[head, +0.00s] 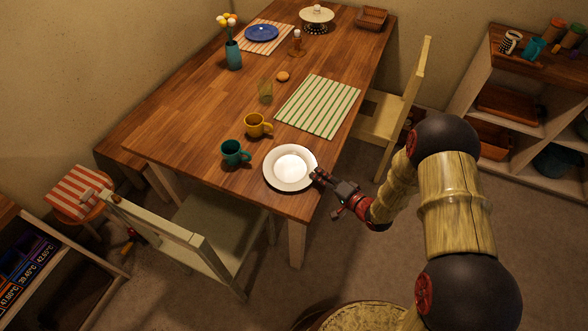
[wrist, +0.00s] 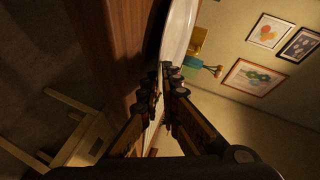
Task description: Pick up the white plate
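The white plate (head: 291,167) lies at the near right corner of the wooden table, its rim close to the table edge. My gripper (head: 320,176) is at the plate's right rim in the head view. In the wrist view, my gripper's fingers (wrist: 162,82) lean in towards each other with only a narrow gap at the tips. The rim of the plate (wrist: 178,32) runs down to that gap and appears pinched between the fingertips. The exact contact is partly hidden by the fingers. I see no clear lift of the plate off the table.
A green mug (head: 234,152) and a yellow mug (head: 256,126) stand left of and behind the plate. A striped placemat (head: 318,106) lies behind it. One chair (head: 205,235) stands at the near side, another (head: 398,108) at the right. The floor by the near right corner is clear.

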